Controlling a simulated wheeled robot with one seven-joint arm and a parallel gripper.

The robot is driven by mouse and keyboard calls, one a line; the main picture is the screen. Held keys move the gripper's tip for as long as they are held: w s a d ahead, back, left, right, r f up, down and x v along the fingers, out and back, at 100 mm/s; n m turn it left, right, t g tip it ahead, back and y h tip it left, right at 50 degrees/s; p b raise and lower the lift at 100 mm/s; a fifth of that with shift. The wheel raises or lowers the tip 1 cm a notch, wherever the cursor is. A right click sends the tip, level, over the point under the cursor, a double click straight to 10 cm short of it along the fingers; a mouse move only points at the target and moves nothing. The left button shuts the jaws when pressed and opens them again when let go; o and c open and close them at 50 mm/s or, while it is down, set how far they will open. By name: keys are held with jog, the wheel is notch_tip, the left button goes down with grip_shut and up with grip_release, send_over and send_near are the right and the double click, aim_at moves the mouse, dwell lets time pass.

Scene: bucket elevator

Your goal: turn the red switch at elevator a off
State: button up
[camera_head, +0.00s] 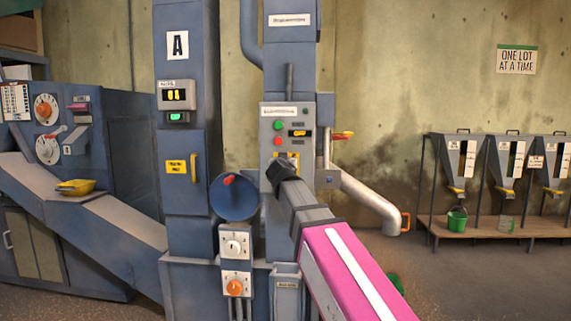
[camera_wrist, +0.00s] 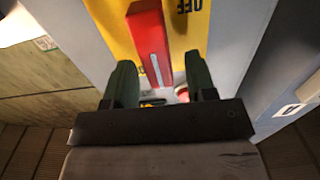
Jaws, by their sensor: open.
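Elevator A is the blue casing (camera_head: 185,230) with an "A" sign (camera_head: 178,45). On its grey control panel (camera_head: 270,125) is a yellow plate (camera_head: 293,157), mostly hidden behind my gripper (camera_head: 279,168) in the head view. In the wrist view, the red switch handle (camera_wrist: 150,40) stands out against the yellow plate (camera_wrist: 117,30), beside an upside-down "OFF" label (camera_wrist: 188,5). My gripper (camera_wrist: 160,85) is open, with its green fingers to either side of the handle's lower end. I cannot tell whether they touch it. The red switch is hidden in the head view.
Green and red buttons (camera_head: 278,133) sit above the plate. A blue wheel with a red knob (camera_head: 232,197) and dials (camera_head: 235,245) are just left. A grey pipe (camera_head: 365,200) juts out right.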

jog(key=shift+w, duration=0.4)
jog(key=c, duration=0.9)
